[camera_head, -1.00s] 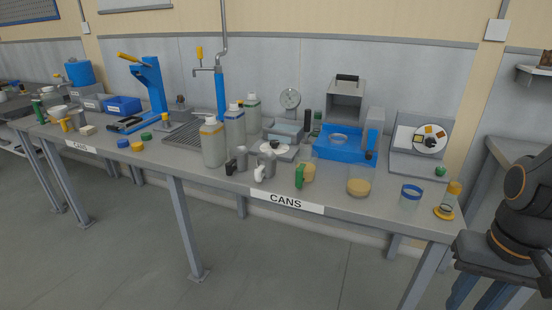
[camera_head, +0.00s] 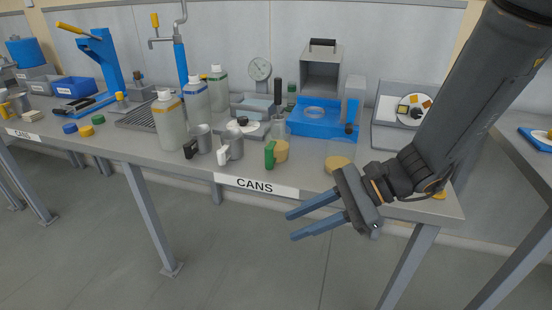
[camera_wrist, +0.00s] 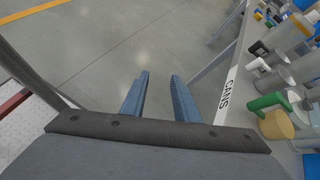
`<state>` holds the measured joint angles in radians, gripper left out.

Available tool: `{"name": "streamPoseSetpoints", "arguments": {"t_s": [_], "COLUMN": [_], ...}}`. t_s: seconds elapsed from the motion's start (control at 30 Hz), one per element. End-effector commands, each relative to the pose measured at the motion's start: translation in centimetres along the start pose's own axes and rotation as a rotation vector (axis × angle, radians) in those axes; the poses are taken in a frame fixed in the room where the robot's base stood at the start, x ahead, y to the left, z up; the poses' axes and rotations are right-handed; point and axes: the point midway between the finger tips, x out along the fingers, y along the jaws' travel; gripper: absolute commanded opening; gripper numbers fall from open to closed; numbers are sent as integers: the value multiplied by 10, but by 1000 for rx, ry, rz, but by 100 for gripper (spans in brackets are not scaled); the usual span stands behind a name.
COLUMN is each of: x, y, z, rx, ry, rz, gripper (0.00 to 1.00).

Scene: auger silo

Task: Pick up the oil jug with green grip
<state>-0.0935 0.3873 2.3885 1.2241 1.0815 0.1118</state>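My gripper (camera_head: 291,226) is open and empty, in front of the bench edge and to the right of the jug in the picture. In the wrist view its two blue fingers (camera_wrist: 160,75) stand apart over bare floor. The jug is clear of the fingers.
Grey jugs with a white grip (camera_head: 232,146) and a black grip (camera_head: 201,140) stand left of the green one. Tall bottles (camera_head: 169,122) stand further left. A blue tray (camera_head: 325,129) is behind. A tan lid-like disc (camera_head: 337,163) is right, partly near my arm.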

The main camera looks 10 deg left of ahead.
Motion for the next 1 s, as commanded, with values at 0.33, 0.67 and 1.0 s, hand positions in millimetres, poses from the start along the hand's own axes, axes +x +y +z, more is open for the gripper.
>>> {"name": "streamPoseSetpoints", "arguments": {"t_s": [0.33, 0.67, 1.0], "x": [21, 11, 31], "y": [-150, -193, -212], "z": [-34, -51, -43], "rx": [387, 463, 462], "ry": [-378, -468, -467], "rz": [-519, -685, -685], "gripper": [28, 28, 28]}}
